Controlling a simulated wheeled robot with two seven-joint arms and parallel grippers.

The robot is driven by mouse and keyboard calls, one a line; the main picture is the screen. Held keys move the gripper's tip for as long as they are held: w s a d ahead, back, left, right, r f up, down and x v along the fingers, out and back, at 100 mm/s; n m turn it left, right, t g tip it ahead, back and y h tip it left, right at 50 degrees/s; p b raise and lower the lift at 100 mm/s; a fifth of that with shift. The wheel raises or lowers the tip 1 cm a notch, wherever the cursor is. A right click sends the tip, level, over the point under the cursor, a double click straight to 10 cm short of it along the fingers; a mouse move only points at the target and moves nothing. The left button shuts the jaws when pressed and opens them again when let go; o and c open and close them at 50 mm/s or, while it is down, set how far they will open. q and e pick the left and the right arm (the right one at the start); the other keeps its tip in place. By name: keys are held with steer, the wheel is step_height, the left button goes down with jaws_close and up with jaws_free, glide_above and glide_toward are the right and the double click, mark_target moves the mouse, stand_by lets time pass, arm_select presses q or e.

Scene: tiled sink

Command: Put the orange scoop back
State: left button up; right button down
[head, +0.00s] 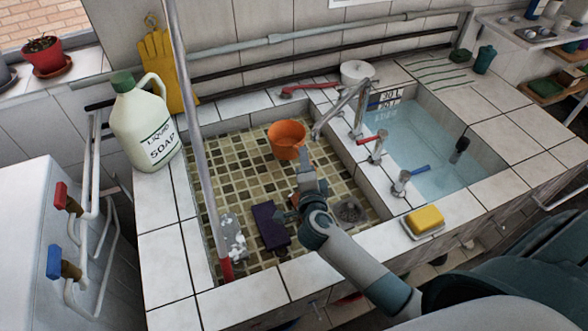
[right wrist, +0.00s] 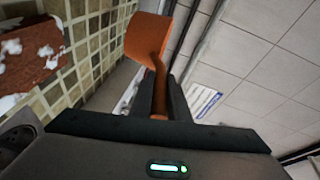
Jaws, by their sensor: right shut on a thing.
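The orange scoop (head: 287,138) is in the left, mosaic-tiled basin in the head view, near its back right side. My right gripper (head: 304,168) reaches in from the lower right and is shut on its handle. In the right wrist view the scoop (right wrist: 148,40) stands out beyond the fingers, its orange handle between the two dark fingertips of the gripper (right wrist: 163,98). Whether the scoop touches the basin floor I cannot tell. My left gripper is not in view.
A purple block (head: 270,226) and a drain (head: 351,212) lie in the mosaic basin (head: 222,160). A vertical pipe (head: 190,110) crosses its left side. A tap (head: 345,105) borders the water-filled basin (head: 420,140). A soap bottle (head: 143,125) and yellow sponge (head: 425,219) stand on the rim.

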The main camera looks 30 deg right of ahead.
mark_target(293, 149)
steer(key=shift+w+a+f, duration=0.85)
steer(key=shift+w+a, duration=0.1)
steer(key=shift+a, duration=0.15)
steer(key=shift+f, duration=2.45)
steer(key=c, duration=1.7)
jaws_free()
steer(key=shift+r, duration=0.15)
